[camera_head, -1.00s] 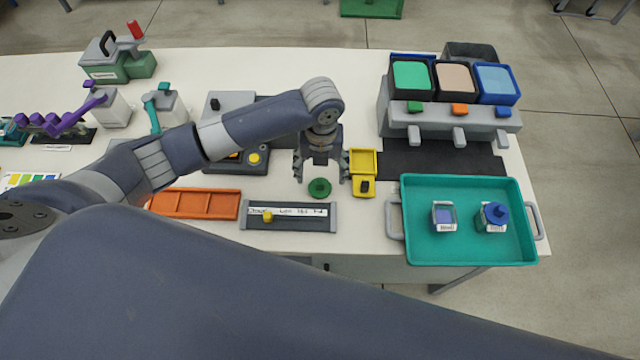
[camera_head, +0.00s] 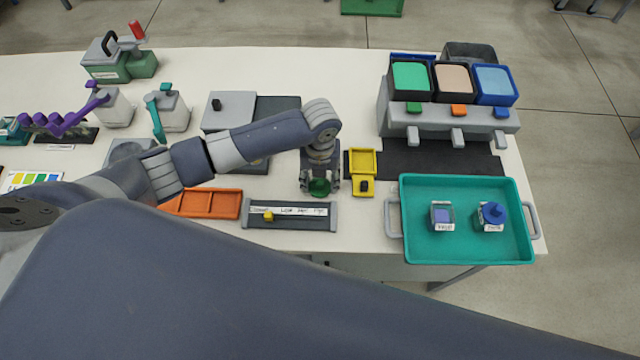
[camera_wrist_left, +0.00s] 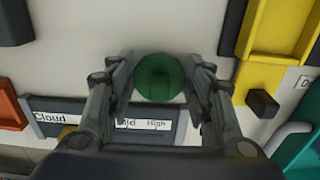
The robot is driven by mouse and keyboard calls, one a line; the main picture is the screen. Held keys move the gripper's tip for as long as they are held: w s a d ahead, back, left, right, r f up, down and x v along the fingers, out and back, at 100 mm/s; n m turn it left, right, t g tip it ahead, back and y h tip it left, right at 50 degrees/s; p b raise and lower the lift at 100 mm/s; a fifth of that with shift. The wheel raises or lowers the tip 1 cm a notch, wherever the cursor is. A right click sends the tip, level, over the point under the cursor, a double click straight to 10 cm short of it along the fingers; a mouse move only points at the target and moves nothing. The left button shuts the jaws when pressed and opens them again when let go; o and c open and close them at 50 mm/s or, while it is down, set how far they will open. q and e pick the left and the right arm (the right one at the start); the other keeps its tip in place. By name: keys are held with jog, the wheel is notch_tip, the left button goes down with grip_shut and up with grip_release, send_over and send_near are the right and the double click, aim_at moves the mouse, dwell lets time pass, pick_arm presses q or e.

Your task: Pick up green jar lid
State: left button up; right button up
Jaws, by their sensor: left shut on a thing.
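In the left wrist view the lid (camera_wrist_left: 160,78) shows between the two fingers of the left gripper (camera_wrist_left: 160,85). I cannot tell if the lid is clear of the table. My right gripper is not in view.
A grey labelled slider panel (camera_head: 288,224) lies just in front of the gripper. A yellow tray (camera_head: 362,160) stands close on the right. A teal tray (camera_head: 465,253) holds two jars, one with a blue lid (camera_head: 493,212). An orange tray (camera_head: 205,203) lies left.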

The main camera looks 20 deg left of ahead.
pick_arm(q)
jog(key=shift+r, duration=0.1)
notch_tip(320, 180, up, 10)
jog(key=shift+f+b, duration=0.2)
jog(key=shift+b, duration=0.4)
notch_tip(320, 180, up, 5)
jog(key=p, duration=0.4)
jog(key=shift+f+p, duration=0.2)
jog(key=shift+p, duration=0.2)
jog(key=shift+d+f, duration=0.1)
